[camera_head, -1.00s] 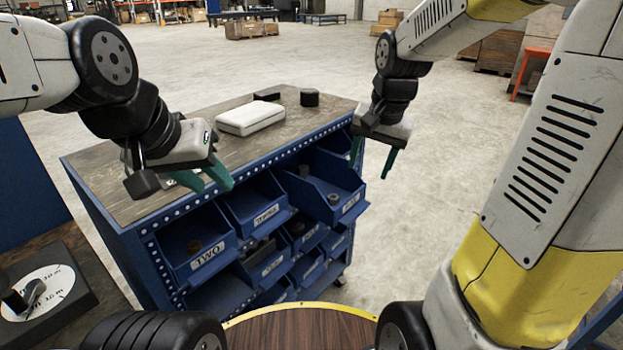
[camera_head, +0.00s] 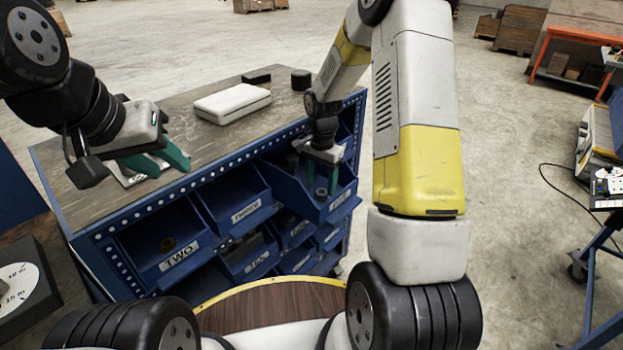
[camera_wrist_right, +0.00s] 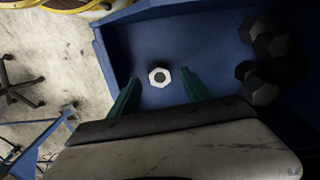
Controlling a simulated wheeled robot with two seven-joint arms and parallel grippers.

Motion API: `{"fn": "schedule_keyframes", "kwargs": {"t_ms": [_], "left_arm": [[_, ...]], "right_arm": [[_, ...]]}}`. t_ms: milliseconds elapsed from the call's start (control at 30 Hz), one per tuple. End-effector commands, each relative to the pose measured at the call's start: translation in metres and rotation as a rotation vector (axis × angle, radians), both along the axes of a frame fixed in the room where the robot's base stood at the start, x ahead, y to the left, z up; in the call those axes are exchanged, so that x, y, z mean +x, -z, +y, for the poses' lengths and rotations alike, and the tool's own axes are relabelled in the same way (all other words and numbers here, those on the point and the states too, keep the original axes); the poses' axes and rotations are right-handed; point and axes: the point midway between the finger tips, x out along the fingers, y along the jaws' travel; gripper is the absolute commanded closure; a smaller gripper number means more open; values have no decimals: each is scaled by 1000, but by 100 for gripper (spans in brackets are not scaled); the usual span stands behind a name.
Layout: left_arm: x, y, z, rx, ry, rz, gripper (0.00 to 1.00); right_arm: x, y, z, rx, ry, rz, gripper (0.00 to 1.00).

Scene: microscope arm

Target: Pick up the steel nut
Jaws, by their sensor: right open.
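The steel nut (camera_wrist_right: 159,77) is a bright hexagonal ring lying on the blue floor of a bin, seen in the right wrist view. In the head view the nut (camera_head: 321,191) shows near the front of the upper right bin (camera_head: 341,203). My right gripper (camera_wrist_right: 160,80) is open above the bin, and the nut appears between its green fingertips, with nothing held. In the head view the right gripper (camera_head: 322,179) points down into that bin.
Dark hexagonal parts (camera_wrist_right: 262,85) lie in the same bin, right of the nut in the wrist view. The bin walls stand close around the right gripper. A white case (camera_head: 232,103) and a black cylinder (camera_head: 301,79) sit on the cart top (camera_head: 85,195).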

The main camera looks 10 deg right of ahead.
Motion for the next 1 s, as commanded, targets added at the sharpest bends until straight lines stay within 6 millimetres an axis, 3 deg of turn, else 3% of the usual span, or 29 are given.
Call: {"fn": "schedule_keyframes", "kwargs": {"t_ms": [200, 467, 733, 1000], "left_arm": [[0, 0, 0, 0, 0, 0, 64], [0, 0, 0, 0, 0, 0, 64], [0, 0, 0, 0, 0, 0, 64], [0, 0, 0, 0, 0, 0, 64]], "right_arm": [[-1, 26, 0, 0, -1, 1, 44], [-1, 28, 0, 0, 0, 0, 44], [-1, 28, 0, 0, -1, 0, 97], [-1, 27, 0, 0, -1, 0, 100]]}}
